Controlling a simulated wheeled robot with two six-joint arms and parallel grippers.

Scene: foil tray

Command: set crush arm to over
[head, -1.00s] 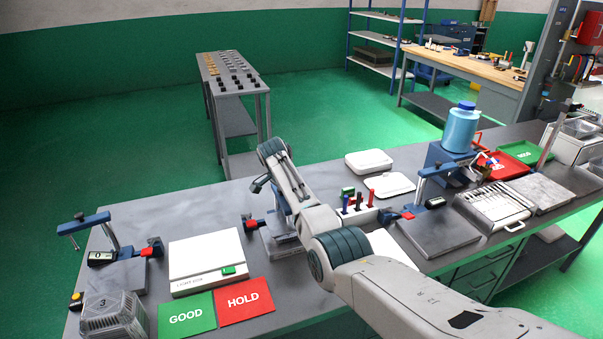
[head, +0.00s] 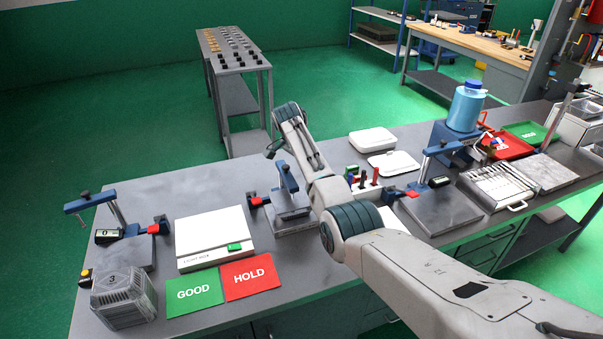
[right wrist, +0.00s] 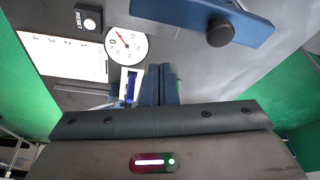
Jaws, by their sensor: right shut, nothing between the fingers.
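The middle bench station has a tilted blue arm (head: 288,177) over a grey base plate (head: 293,216), with a red-tipped blue part (head: 260,201) at its left. I take this blue arm to be the crush arm. In the right wrist view a blue arm with a black knob (right wrist: 245,22) lies at the top, above a white dial (right wrist: 126,46) with a red pointer. My right gripper (right wrist: 163,84) is shut and empty; its fingers appear apart from the blue arm. In the head view my right arm partly hides the station. My left gripper is not in view.
A RESET button (right wrist: 90,24) and a numbered white card (right wrist: 65,56) lie near the dial. A light box (head: 210,238), GOOD card (head: 193,293) and HOLD card (head: 250,277) lie left of the station. A holder with coloured tools (head: 364,182) stands to its right.

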